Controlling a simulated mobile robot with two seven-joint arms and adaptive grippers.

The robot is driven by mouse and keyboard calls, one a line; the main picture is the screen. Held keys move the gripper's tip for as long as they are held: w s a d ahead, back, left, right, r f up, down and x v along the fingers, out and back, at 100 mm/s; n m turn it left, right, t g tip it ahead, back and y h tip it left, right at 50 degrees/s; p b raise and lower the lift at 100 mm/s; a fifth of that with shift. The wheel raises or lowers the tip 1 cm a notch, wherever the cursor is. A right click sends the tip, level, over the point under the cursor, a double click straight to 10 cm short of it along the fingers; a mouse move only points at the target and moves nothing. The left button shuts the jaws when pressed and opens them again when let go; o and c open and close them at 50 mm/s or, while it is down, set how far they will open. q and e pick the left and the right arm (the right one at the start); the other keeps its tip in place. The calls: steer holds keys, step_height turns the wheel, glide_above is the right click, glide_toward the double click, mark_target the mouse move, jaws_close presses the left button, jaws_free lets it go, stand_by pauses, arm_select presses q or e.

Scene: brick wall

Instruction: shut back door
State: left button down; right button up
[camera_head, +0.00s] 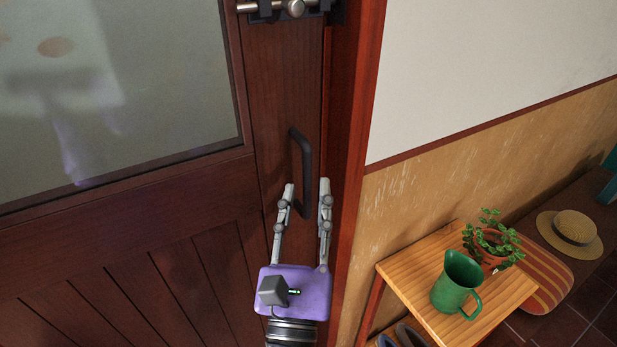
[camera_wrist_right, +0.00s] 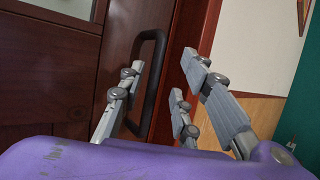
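The back door (camera_head: 190,230) is dark red-brown wood with a large glass pane. It fills the left of the head view and looks flush, or nearly flush, with its frame (camera_head: 354,150). A black bar handle (camera_head: 304,170) stands upright near the door's right edge; it also shows in the right wrist view (camera_wrist_right: 150,85). A metal bolt latch (camera_head: 292,7) sits at the top. My purple right gripper (camera_head: 305,190) is open and empty, its fingers pointing up at the handle's lower end. I cannot tell whether they touch it. My left gripper is out of view.
A wooden stand (camera_head: 420,280) right of the door holds a green pitcher (camera_head: 456,285) and a potted plant (camera_head: 491,243). A straw hat (camera_head: 574,230) lies on a bench behind. Shoes (camera_head: 410,335) sit under the stand.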

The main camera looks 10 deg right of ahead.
steer(key=v, duration=0.6)
steer(key=shift+s, duration=0.3)
steer(key=shift+a+f, duration=0.1)
steer(key=shift+f, duration=0.05)
